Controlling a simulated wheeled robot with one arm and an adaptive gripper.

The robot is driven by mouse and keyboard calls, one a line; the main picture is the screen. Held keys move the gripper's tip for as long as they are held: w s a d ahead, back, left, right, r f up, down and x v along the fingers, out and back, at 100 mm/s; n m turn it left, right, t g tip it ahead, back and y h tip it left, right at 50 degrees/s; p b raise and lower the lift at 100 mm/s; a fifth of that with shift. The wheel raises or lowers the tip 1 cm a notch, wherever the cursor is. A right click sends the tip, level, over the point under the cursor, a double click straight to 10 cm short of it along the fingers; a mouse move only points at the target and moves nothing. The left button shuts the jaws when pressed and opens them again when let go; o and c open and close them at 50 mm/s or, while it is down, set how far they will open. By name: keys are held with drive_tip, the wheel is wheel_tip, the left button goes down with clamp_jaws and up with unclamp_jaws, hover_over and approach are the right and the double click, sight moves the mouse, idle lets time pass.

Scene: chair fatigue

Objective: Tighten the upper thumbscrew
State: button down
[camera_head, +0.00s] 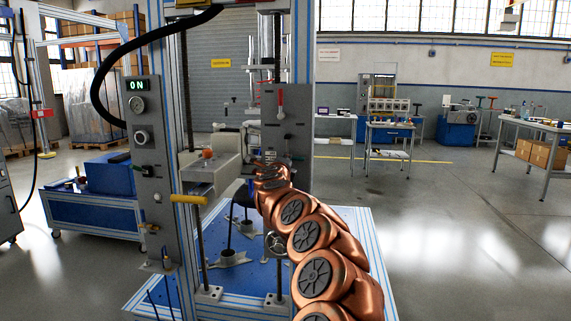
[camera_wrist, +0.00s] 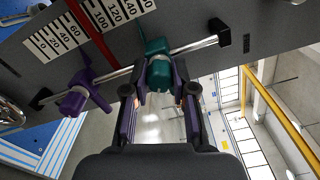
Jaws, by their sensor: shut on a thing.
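The wrist view is turned, with the blue machine base at its left and windows at its right. A teal thumbscrew (camera_wrist: 158,66) sits on a thin metal rod, between the fingers of my gripper (camera_wrist: 159,84). The fingers are shut on it, one on each side. A purple thumbscrew (camera_wrist: 78,96) sits on the same rod toward the base side, so the teal one is the upper. Both are beside a grey panel with a white scale (camera_wrist: 57,39) and a red line. In the head view my arm reaches the panel (camera_head: 298,115); the thumbscrews cannot be made out there.
A control post (camera_head: 147,170) with a lit "ON" display and knobs stands left of my arm. A grey block (camera_head: 212,175) with a small orange ball on it sits between the machine's uprights.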

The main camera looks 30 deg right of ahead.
drive_tip(key=c, duration=0.9)
unclamp_jaws()
drive_tip(key=shift+c, duration=0.2)
drive_tip(key=shift+s, duration=0.15)
drive_tip(key=v, duration=1.1)
drive_tip(key=shift+s+a, duration=0.25)
drive_tip(key=shift+a, duration=0.05)
